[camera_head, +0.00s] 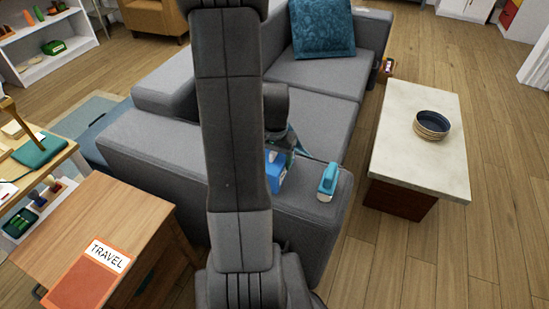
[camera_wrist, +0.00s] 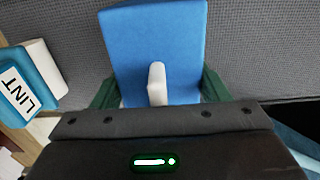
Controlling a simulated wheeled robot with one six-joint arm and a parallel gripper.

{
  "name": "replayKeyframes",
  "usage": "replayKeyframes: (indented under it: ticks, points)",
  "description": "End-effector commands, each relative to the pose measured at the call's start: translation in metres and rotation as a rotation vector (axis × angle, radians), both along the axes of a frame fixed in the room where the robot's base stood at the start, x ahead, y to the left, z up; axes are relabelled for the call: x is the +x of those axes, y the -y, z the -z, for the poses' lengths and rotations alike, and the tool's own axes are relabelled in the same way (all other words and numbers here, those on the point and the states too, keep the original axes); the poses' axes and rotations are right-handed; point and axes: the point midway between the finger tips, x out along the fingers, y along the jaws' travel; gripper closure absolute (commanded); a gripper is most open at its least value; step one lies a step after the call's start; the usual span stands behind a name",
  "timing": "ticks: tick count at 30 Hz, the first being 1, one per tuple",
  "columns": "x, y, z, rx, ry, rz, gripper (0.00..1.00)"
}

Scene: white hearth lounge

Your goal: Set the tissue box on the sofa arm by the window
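The blue tissue box (camera_head: 276,173) is at the near grey sofa arm (camera_head: 310,205), partly hidden behind my arm. In the wrist view the tissue box (camera_wrist: 157,40) fills the space between my green fingertips, with a white tissue sticking out of it. My gripper (camera_wrist: 158,92) has a finger against each side of the box and looks closed on it. In the head view my gripper (camera_head: 284,145) is mostly hidden by my arm. I cannot tell whether the box touches the sofa arm. No window shows.
A teal and white lint box (camera_head: 328,178) stands on the sofa arm, right of the tissue box; its LINT label shows in the wrist view (camera_wrist: 22,92). A wooden cabinet with a TRAVEL book (camera_head: 85,280) is at lower left.

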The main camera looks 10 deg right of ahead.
Motion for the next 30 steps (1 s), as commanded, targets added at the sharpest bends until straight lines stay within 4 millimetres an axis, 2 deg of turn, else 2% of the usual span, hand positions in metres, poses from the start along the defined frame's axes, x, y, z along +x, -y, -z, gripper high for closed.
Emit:
replayKeyframes:
  ticks: [1, 3, 11, 15, 17, 24, 30]
  points:
    - [0.0, 0.0, 0.0, 0.0, 0.0, 0.0, 0.22]
    - [0.0, 0.0, 0.0, 0.0, 0.0, 0.0, 0.1]
    - [0.0, 0.0, 0.0, 0.001, -0.001, 0.0, 0.1]
    - [0.0, 0.0, -0.008, 0.0, 0.001, 0.0, 0.1]
    - [0.001, 0.0, -0.017, 0.0, 0.004, 0.0, 0.1]
    - [0.001, 0.0, -0.07, -0.001, 0.005, 0.0, 0.1]
    - [0.001, 0.0, -0.106, 0.0, 0.004, 0.0, 0.1]
